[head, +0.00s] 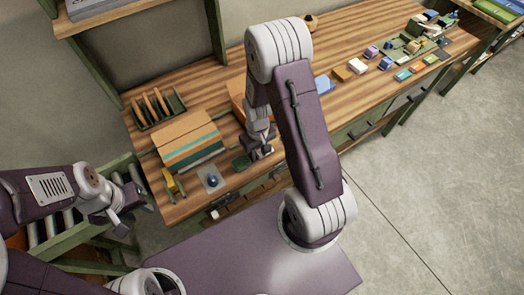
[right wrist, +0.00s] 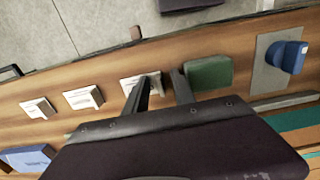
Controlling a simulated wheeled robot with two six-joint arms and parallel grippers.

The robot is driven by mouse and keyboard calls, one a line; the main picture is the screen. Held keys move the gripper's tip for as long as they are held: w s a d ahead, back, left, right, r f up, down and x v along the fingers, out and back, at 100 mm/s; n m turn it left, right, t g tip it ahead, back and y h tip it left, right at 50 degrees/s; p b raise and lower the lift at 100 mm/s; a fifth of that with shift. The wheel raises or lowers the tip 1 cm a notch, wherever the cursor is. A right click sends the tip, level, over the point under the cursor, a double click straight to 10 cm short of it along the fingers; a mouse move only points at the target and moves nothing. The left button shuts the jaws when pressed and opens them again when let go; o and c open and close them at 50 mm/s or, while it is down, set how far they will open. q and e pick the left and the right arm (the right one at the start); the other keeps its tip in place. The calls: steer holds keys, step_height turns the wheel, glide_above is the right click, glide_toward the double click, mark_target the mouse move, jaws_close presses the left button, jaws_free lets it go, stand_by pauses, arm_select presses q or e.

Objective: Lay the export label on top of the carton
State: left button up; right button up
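The carton (head: 187,140) is a brown box with a teal stripe, lying on the workbench left of my right arm; its striped edge shows in the right wrist view (right wrist: 298,140). Three small white label pieces (right wrist: 38,107) (right wrist: 82,98) (right wrist: 141,84) lie in a row on the bench in the right wrist view. I cannot read which is the export label. My right gripper (right wrist: 162,88) is open, low over the bench; one finger overlaps the nearest label piece, the other is beside a green block (right wrist: 210,73). My left gripper (head: 128,208) looks open and empty, off the bench's left end.
A blue-knobbed stamp on a grey plate (head: 212,180) stands before the carton. A dark rack with brown slats (head: 158,107) is behind it. Several small coloured items lie along the bench's right side. My right arm hides the bench middle in the head view.

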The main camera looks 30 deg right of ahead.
mark_target(259, 156)
steer(key=shift+d, duration=0.15)
steer(key=shift+c, duration=1.2)
jaws_close()
steer(key=shift+r, duration=0.55)
step_height(259, 156, up, 3)
steer(key=shift+f, duration=0.15)
steer(key=s+d+r+b, duration=0.2)
steer(key=s+r+b, duration=0.3)
steer(key=s, duration=0.6)
step_height(259, 156, up, 2)
steer(key=shift+s+r, duration=0.15)
steer(key=shift+s, duration=0.2)
